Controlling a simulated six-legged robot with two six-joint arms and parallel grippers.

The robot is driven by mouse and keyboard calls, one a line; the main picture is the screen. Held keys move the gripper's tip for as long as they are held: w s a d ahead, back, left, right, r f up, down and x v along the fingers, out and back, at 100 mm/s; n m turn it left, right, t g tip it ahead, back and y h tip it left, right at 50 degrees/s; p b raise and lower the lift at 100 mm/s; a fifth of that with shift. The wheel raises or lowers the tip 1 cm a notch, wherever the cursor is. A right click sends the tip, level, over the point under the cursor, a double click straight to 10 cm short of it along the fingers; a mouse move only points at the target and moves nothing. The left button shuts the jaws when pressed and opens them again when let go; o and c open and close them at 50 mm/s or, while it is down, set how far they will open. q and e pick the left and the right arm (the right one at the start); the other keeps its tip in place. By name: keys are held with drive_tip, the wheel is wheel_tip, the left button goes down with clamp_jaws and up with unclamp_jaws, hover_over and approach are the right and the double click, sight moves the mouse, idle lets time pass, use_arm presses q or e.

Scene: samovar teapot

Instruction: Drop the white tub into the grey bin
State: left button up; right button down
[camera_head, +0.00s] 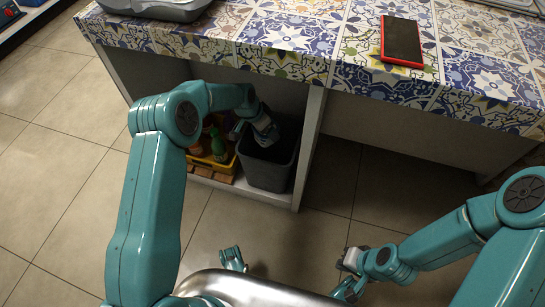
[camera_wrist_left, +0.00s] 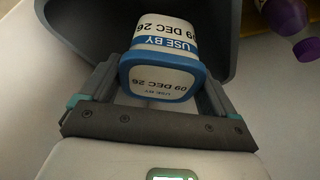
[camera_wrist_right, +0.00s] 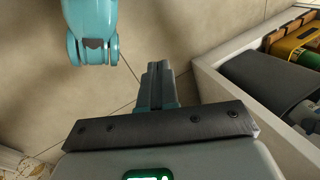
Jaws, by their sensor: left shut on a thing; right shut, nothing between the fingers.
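The white tub (camera_wrist_left: 165,35) has blue bands and "USE BY 09 DEC 26" printing. My left gripper (camera_wrist_left: 158,75) is shut on it, one finger at each side. The grey bin (camera_wrist_left: 100,22) shows behind the tub in the left wrist view. In the head view my left gripper (camera_head: 266,132) is at the top of the grey bin (camera_head: 266,172), and the tub cannot be made out there. My right gripper (camera_head: 350,262) is shut and empty, low and away from the bin. Its closed fingers (camera_wrist_right: 156,75) show in the right wrist view, where the bin (camera_wrist_right: 268,88) is at the right.
The bin stands in a cabinet compartment under a tiled counter (camera_head: 285,32), beside a white divider (camera_head: 308,140). A yellow crate (camera_head: 222,165) with bottles is left of the bin. A red-edged dark tablet-like thing (camera_head: 402,42) lies on the counter. Open floor lies in front.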

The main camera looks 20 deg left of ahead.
use_arm(q)
drive_tip(key=shift+f, duration=0.65)
drive_tip(key=o, duration=0.9)
drive_tip(key=shift+o, duration=0.2)
drive_tip(key=shift+r, duration=0.1)
drive_tip(key=p+v, duration=0.2)
drive_tip(key=v, duration=0.4)
drive_tip(key=shift+r+p, duration=0.3)
drive_tip(key=shift+p, duration=0.05)
drive_tip(key=shift+s+a+r, duration=0.15)
drive_tip(key=shift+s+r, duration=0.05)
drive_tip(key=shift+r, duration=0.2)
drive_tip(key=shift+f, duration=0.1)
